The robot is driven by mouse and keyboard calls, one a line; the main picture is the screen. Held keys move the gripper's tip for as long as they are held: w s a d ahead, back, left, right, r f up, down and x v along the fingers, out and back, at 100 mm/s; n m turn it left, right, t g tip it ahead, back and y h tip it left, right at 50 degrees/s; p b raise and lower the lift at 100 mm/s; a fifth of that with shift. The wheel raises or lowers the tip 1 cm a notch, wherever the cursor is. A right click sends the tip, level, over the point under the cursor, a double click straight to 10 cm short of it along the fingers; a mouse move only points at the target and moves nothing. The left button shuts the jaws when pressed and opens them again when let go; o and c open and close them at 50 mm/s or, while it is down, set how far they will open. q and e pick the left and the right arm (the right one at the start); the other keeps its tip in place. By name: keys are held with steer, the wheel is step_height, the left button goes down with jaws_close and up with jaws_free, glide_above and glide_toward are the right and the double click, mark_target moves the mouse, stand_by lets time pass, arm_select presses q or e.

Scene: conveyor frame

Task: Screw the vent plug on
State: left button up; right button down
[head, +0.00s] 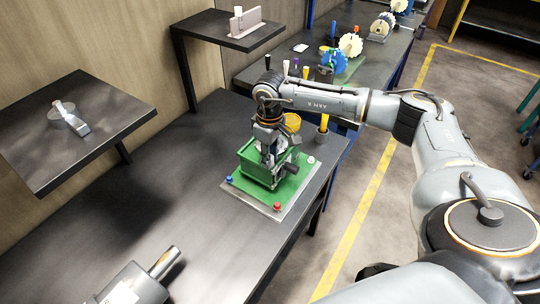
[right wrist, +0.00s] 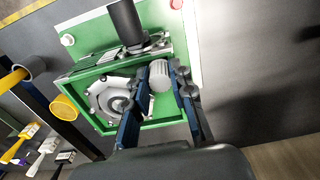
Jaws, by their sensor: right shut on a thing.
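The green gearbox housing (head: 249,160) sits on a light plate (head: 283,205) on the dark bench. My right gripper (head: 268,157) points down at it from above. In the right wrist view, my right gripper (right wrist: 164,82) is shut on a small grey ribbed cylinder, the vent plug (right wrist: 160,72), over the green housing (right wrist: 117,126). The plug's lower end is hidden, so I cannot tell whether it touches a hole. A grey round cover or wheel (right wrist: 108,98) shows beside it inside the green frame. My left gripper is not in view.
A dark shaft (right wrist: 128,22) sticks out of the housing. A yellow round part (head: 292,122) stands behind it. Red (head: 277,206) and blue (head: 229,179) knobs sit on the plate.

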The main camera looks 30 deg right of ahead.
steer(key=c, duration=1.3)
jaws_free()
steer(key=shift+d, duration=0.15)
steer(key=shift+a+b, duration=0.3)
